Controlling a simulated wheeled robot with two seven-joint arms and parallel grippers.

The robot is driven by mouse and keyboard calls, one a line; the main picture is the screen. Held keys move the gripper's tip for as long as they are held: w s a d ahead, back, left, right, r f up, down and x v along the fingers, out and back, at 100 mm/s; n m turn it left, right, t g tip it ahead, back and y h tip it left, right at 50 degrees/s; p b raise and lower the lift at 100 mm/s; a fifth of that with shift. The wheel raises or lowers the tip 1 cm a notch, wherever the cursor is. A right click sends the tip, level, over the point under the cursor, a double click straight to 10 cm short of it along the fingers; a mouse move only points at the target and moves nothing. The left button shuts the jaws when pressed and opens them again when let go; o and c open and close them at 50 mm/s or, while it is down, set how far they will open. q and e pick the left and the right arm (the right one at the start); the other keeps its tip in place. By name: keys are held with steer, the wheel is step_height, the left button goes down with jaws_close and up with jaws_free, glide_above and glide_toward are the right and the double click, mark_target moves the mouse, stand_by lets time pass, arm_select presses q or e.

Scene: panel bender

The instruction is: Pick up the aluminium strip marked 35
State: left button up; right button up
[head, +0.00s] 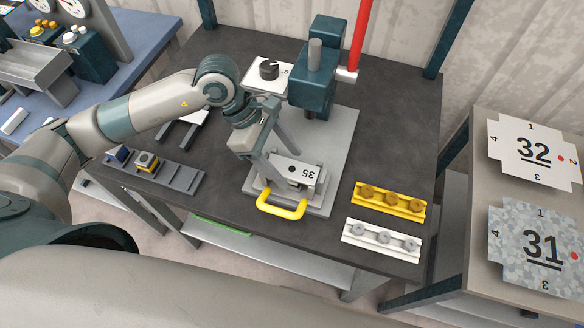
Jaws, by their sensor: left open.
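The aluminium strip marked 35 (312,179) is a pale plate with a dark hole and the number reading upside down. It lies on the grey base of the bench press, just behind a yellow handle (282,208). My left gripper (283,164) reaches down from the upper left, with its open fingers right at the strip's left part. Part of the strip is hidden by the fingers, and I cannot tell whether they touch it. My right gripper does not show.
The teal press head (314,77) with a red lever (358,35) rises close behind. A yellow block (389,199) and a white block (381,240) lie to the right. A grey rack (178,179) lies left. Plates marked 32 (532,152) and 31 (540,247) lie on a side table.

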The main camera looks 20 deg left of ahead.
mark_target(285, 167)
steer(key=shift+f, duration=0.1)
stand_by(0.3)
arm_select(q)
steer(key=c, duration=1.2)
steer(key=shift+r, duration=0.1)
